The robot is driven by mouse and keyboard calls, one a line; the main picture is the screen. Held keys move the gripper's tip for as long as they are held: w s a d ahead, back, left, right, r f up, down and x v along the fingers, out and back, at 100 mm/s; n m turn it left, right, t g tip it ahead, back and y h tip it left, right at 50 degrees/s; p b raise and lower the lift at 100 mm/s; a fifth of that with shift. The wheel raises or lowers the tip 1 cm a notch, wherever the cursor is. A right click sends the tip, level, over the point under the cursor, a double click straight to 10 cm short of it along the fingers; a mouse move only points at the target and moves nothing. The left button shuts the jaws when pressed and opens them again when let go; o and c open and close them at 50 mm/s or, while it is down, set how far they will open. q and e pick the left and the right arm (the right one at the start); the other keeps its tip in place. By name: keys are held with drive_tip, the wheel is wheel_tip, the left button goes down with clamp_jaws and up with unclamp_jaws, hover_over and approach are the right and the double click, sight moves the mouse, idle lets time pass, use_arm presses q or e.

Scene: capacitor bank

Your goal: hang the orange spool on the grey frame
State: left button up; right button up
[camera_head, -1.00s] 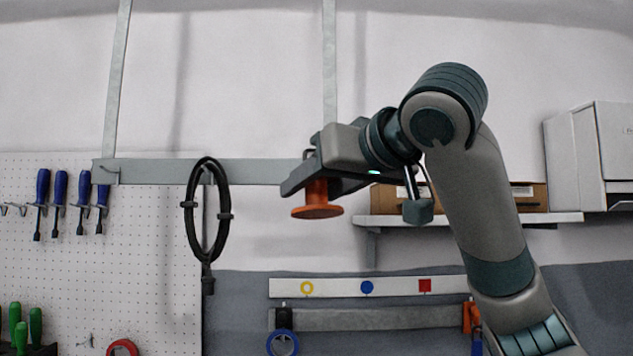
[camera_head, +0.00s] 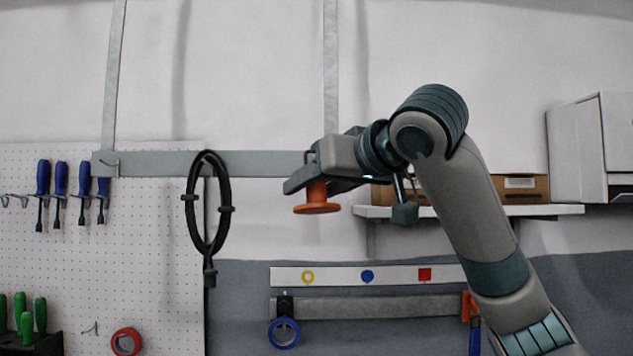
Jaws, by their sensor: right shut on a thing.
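The orange spool (camera_head: 317,207) is in the jaws of my right gripper (camera_head: 300,183), its wide lower flange showing below the fingers. Its upper part is hidden by the gripper. The grey frame (camera_head: 258,164) is a flat horizontal bar with uprights on the wall. A black cable loop (camera_head: 190,215) hangs on it. The gripper and spool are in front of the bar's right part; I cannot tell the gap in depth. A small hook shows at the bar's left end, and a thin one beside the gripper at the right. My left gripper is not in view.
A pegboard with blue screwdrivers (camera_head: 61,180) is at the left. A red tape roll (camera_head: 126,341) is low on it. A blue tape roll (camera_head: 284,333) hangs on a lower rail (camera_head: 390,307). A shelf (camera_head: 530,211) with boxes is behind my right arm.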

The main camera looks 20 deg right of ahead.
drive_tip(key=shift+w+d+p, duration=0.15)
drive_tip(key=shift+w+p, duration=0.1)
drive_tip(key=shift+w, duration=0.3)
drive_tip(key=shift+w+d+p, duration=0.15)
drive_tip(key=shift+w+p, duration=0.05)
drive_tip(key=shift+w, duration=0.3)
drive_tip(key=shift+w+d+f+b, duration=0.15)
drive_tip(key=shift+w+f+b, duration=0.2)
drive_tip(key=shift+w+f, duration=0.3)
drive_tip(key=shift+r, duration=0.1)
drive_tip(key=o, duration=1.2)
drive_tip(key=shift+c, duration=0.2)
drive_tip(key=shift+s, duration=0.1)
